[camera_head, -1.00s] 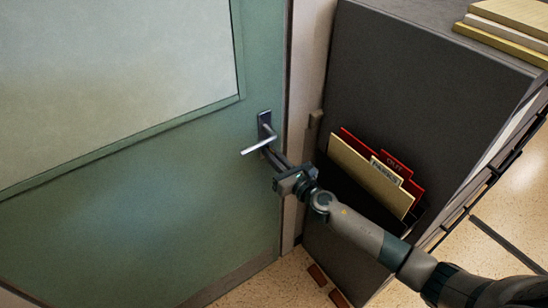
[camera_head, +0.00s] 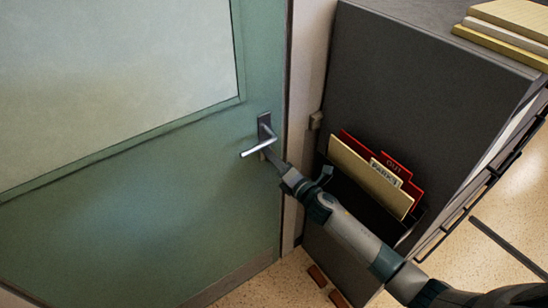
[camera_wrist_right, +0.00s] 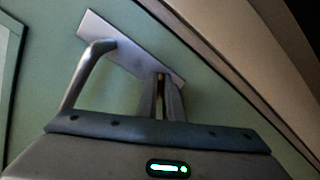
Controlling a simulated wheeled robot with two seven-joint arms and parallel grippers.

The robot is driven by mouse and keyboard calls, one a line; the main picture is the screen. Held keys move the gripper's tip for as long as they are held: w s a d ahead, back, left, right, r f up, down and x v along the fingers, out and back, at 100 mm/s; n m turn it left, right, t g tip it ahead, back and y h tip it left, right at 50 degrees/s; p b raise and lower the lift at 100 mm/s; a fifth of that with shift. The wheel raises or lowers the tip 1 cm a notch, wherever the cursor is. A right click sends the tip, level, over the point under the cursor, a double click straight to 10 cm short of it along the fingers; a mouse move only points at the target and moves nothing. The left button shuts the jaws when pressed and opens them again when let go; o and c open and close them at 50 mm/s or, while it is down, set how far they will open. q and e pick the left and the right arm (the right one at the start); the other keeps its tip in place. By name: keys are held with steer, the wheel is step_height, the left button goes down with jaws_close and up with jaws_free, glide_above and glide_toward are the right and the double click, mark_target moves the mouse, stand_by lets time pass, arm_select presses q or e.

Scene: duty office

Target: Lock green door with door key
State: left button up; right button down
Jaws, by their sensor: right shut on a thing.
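The green door (camera_head: 150,215) is on the left in the head view, with a large pale panel in its upper part. Its metal handle (camera_head: 259,147) sits on a dark plate (camera_head: 265,125) near the door's right edge. My right gripper (camera_head: 275,163) is at the lower end of that plate, just below the handle. In the right wrist view the handle (camera_wrist_right: 85,75) is left of the gripper fingers (camera_wrist_right: 160,95), which reach the plate (camera_wrist_right: 130,45). The fingers are shut on a small brass-coloured thing, likely the door key (camera_wrist_right: 160,100), mostly hidden between them. My left gripper is not in view.
A dark grey cabinet (camera_head: 400,90) stands right of the door frame. Its side holder carries tan and red folders (camera_head: 365,175). Flat yellow and white stacks (camera_head: 505,25) lie on top. Speckled floor (camera_head: 265,285) shows below.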

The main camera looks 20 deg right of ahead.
steer(key=shift+m, duration=0.3)
steer(key=m+p, duration=0.1)
steer(key=m, duration=0.2)
steer(key=shift+r, duration=0.1)
steer(key=m, duration=0.3)
steer(key=shift+p, duration=0.3)
steer(key=c, duration=1.9)
jaws_free()
steer(key=shift+o, duration=0.2)
steer(key=shift+s+d, duration=0.1)
